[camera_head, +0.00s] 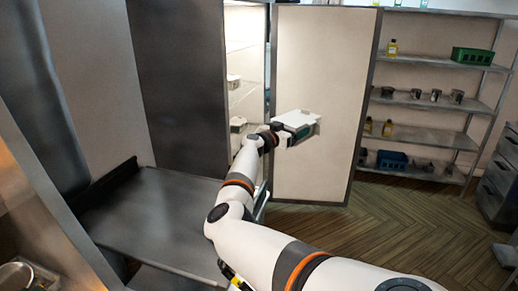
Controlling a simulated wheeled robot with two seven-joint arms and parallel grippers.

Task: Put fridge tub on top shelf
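The fridge (185,85) stands open, with its door (318,75) swung to the right. Inside, through a narrow gap, a small white tub (233,82) sits on an upper shelf and another white tub (237,122) sits lower. My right arm comes in from the bottom right and reaches to the front of the open door. My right gripper (306,127) is there, beside a pale, flat-topped shape with a dark green side. I cannot tell whether this shape is a held tub or part of the gripper, and the fingertips are unclear. My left gripper is out of view.
A metal rack (425,103) at the right holds yellow bottles, small metal pots, a green crate (472,56) and a blue crate (391,160). A dark metal counter (150,215) lies at the left. The wooden floor (430,225) at right is clear.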

